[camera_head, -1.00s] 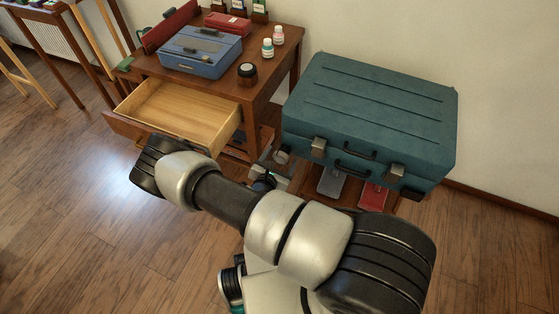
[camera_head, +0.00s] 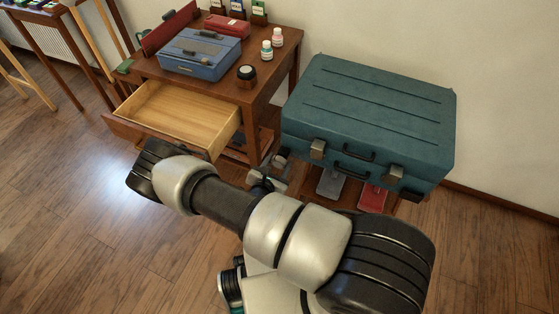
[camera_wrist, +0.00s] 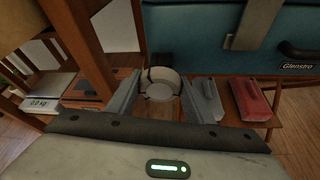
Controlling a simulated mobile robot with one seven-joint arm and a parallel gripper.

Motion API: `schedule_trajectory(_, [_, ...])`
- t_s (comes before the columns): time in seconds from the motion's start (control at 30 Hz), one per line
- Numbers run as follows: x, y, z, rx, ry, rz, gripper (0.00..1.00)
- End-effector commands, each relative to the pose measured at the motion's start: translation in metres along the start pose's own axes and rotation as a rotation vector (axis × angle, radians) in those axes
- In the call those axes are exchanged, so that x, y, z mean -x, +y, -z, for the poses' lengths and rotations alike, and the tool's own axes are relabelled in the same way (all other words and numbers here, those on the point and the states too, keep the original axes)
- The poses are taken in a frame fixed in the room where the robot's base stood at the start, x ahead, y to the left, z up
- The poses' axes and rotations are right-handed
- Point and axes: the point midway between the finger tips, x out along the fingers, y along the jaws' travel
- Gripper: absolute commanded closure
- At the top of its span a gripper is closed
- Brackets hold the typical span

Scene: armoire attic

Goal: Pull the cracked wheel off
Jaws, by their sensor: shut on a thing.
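The teal case (camera_head: 365,110) rests on a low wooden stand, and its front also shows in the wrist view (camera_wrist: 210,30). A pale round wheel (camera_wrist: 160,82) sits at the case's lower left corner. My gripper (camera_wrist: 161,88) is shut on this wheel, one grey finger on each side. I cannot make out a crack, nor whether the wheel is still joined to the case. In the head view, my gripper (camera_head: 268,180) is below that corner, and the wheel is mostly hidden. A dark wheel (camera_head: 411,195) shows at the case's lower right corner.
A wooden desk with an open, empty drawer (camera_head: 180,112) stands close left of the gripper. A grey block (camera_wrist: 205,90) and a red block (camera_wrist: 250,99) lie on the stand (camera_wrist: 290,115) under the case. A scale (camera_wrist: 50,100) shows at left. The floor in front is clear.

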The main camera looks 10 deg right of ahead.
Motion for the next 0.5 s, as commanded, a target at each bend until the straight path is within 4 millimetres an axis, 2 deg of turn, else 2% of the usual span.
schedule_trajectory(0.5, [0.015,0.0,0.006,0.0,0.0,0.001,0.75])
